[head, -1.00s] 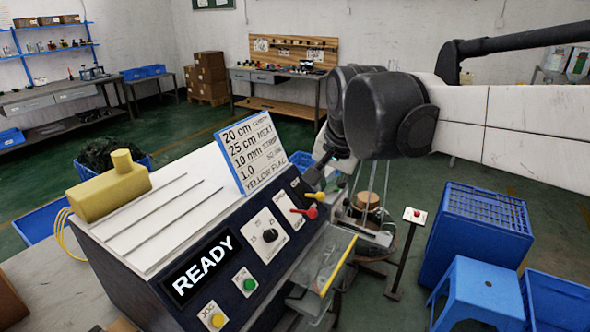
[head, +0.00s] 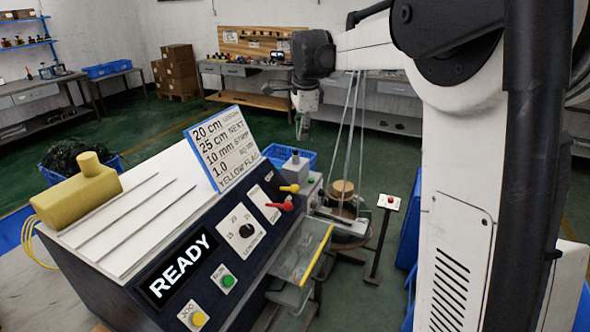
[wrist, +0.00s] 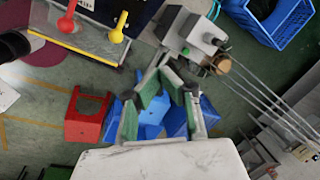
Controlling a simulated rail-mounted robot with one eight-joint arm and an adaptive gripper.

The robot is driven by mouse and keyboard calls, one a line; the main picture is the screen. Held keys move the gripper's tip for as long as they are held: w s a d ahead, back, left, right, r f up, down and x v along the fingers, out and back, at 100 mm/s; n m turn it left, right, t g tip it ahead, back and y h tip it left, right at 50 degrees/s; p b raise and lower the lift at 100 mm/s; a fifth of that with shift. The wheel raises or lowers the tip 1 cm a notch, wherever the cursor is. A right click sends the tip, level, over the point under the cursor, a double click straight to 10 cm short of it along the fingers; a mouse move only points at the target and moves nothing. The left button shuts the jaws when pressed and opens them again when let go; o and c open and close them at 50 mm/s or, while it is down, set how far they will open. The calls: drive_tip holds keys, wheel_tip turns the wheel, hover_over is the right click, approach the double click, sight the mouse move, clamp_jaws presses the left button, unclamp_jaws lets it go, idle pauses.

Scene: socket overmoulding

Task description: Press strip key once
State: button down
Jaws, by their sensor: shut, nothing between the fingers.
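A dark control box with a white top stands at the front left; its panel (head: 205,238) reads READY. A red lever (head: 283,206) and a yellow lever (head: 289,188) sit at the panel's right end. The red lever (wrist: 66,22) and yellow lever (wrist: 117,36) also show at the top left of the wrist view. Which control is the strip key cannot be read. My gripper (head: 302,128) is shut and empty, above and beyond the levers and apart from them. Its fingers (wrist: 165,80) meet at mid-frame in the wrist view.
Green RUN button (head: 228,281), yellow JOG button (head: 199,318) and a knob (head: 246,230) share the panel. A clear guard with yellow edge (head: 318,253) and a wire spool (head: 342,190) stand right of it. A blue crate (wrist: 270,20) and red stool (wrist: 87,115) are below.

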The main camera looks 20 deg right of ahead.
sight(311, 180)
drive_tip(key=w+d+f+m+g, duration=0.2)
drive_tip(key=w+d+f+m, duration=0.6)
drive_tip(key=w+d, duration=0.1)
drive_tip(key=shift+w+d+f+p, duration=0.15)
drive_tip(key=shift+w+f+p, duration=0.2)
drive_tip(key=shift+w, duration=0.45)
drive_tip(key=shift+f, duration=0.15)
drive_tip(key=f, duration=1.3)
drive_tip(key=shift+w+f+p, duration=0.25)
drive_tip(key=shift+f+p, duration=0.1)
drive_tip(key=shift+p, duration=0.05)
drive_tip(key=shift+f, duration=0.1)
